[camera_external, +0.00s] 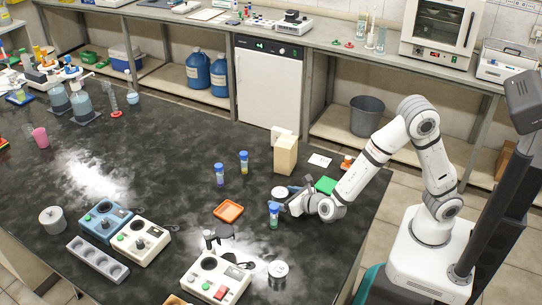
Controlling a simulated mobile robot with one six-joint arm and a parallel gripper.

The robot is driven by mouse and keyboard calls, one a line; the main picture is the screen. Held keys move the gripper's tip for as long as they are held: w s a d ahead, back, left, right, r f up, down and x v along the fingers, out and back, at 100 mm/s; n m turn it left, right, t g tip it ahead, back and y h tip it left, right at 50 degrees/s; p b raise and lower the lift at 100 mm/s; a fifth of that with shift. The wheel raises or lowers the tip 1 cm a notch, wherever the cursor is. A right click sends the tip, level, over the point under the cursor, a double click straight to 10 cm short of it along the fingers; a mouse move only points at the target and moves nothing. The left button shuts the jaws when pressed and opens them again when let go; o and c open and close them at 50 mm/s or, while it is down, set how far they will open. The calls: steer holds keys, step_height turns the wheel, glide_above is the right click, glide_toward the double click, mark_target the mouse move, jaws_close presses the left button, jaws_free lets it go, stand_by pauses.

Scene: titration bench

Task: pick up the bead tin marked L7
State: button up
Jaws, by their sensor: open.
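My gripper (289,206) is at the near right of the black bench, low over the top, with its jaws open. A small tube with a blue cap and green lower part (274,216) stands upright right at its fingertips; I cannot tell whether they touch. A metal tin (278,270) stands in front of the gripper, near the bench's front edge. Another grey tin (52,220) stands at the far left. A low round white-topped thing (280,193) sits just behind the gripper, partly hidden. No L7 mark is readable, so I cannot tell which tin bears it.
An orange tray (229,211) and two small tubes (219,173) (244,162) stand left of the gripper. A white control box (216,281) is in front.

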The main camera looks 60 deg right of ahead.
steer(key=shift+w, duration=0.1)
steer(key=shift+c, duration=0.2)
steer(key=c, duration=1)
steer(key=shift+r, duration=0.1)
steer(key=shift+c, duration=0.2)
